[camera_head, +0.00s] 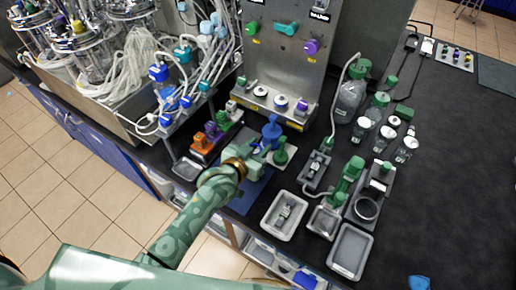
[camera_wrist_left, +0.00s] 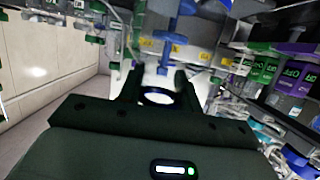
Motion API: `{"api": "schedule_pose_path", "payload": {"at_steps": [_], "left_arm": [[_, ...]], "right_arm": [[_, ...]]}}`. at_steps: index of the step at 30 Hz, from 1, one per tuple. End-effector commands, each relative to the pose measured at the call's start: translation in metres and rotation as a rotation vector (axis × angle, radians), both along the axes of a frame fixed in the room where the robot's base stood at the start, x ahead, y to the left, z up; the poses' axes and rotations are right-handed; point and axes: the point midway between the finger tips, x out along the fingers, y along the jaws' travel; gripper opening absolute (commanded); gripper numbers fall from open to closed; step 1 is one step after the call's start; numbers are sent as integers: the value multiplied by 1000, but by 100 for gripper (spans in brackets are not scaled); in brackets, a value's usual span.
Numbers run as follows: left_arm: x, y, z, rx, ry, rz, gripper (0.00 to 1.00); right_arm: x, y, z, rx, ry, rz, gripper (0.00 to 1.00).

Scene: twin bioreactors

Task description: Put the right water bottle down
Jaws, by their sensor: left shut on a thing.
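My left gripper (camera_head: 268,149) reaches in over the front edge of the black bench. It is shut at a blue-topped piece (camera_head: 271,131), in front of the steel panel. In the left wrist view the blue piece (camera_wrist_left: 168,50) rises just beyond the fingers (camera_wrist_left: 157,92), with a pale round part between them. I cannot tell whether this is the right water bottle. A large clear bottle (camera_head: 349,98) stands upright at the right of the panel, apart from the gripper. My right gripper is not in view.
A green-based piece (camera_head: 281,155) stands close right of the gripper. Orange and green blocks (camera_head: 207,139) are at its left. A white tray (camera_head: 267,222) and a grey tray (camera_head: 364,250) lie near the front edge. The bench (camera_head: 460,170) is clear at the right.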

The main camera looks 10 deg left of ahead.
Motion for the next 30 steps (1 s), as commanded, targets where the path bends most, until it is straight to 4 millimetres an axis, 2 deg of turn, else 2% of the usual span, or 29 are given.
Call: {"api": "schedule_pose_path", "payload": {"at_steps": [11, 12, 14, 24, 30], "left_arm": [[0, 0, -4, -2, -1, 0, 0], [0, 0, -4, -1, -1, 0, 43], [0, 0, -4, -1, -1, 0, 56], [-1, 0, 1, -1, -1, 0, 56], [-34, 14, 12, -1, 0, 0, 56]], "right_arm": [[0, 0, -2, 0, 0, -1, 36], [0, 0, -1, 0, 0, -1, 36], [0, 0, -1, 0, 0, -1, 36], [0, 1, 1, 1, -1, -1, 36], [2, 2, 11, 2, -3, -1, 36]]}}
